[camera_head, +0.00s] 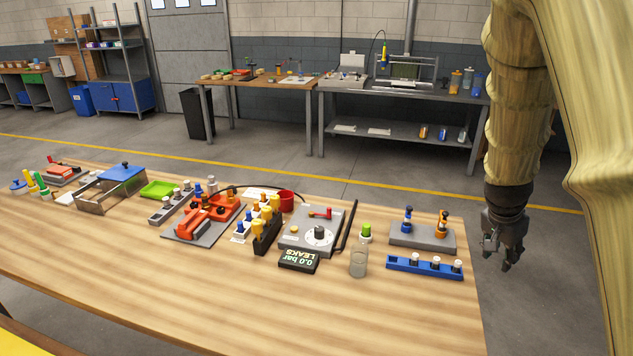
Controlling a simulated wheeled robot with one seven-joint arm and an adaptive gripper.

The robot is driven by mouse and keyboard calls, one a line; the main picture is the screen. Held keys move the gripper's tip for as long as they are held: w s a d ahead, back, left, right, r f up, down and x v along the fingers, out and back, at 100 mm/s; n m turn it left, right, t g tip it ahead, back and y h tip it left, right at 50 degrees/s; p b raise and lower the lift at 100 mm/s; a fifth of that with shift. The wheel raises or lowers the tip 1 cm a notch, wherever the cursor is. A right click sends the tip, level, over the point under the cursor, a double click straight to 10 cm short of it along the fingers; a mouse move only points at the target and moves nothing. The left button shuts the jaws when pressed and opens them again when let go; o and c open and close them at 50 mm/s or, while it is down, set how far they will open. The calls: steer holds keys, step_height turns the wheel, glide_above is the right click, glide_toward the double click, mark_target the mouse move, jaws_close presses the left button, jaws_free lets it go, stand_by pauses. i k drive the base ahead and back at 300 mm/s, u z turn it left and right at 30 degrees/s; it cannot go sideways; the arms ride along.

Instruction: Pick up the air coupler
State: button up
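I cannot tell for sure which part is the air coupler. A grey block (421,238) near the table's right edge carries a small upright blue fitting (407,221) and a small upright orange fitting (442,224). A green-topped white piece (366,233) stands left of that block. My gripper (498,262) hangs pointing down past the table's right edge, to the right of the grey block. Its fingers are apart, with nothing seen between them.
The wooden table (220,310) has a clear front strip. A blue rack (424,266) with white-topped pieces, a clear jar (358,260), a gauge display (299,261), a grey dial plate (300,240) and a red cup (286,201) stand nearby. A thin black rod (349,225) lies right of the dial plate.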

mark_target(204, 196)
steer(key=u, duration=0.8)
steer(key=i, duration=1)
steer(key=u, duration=1.05)
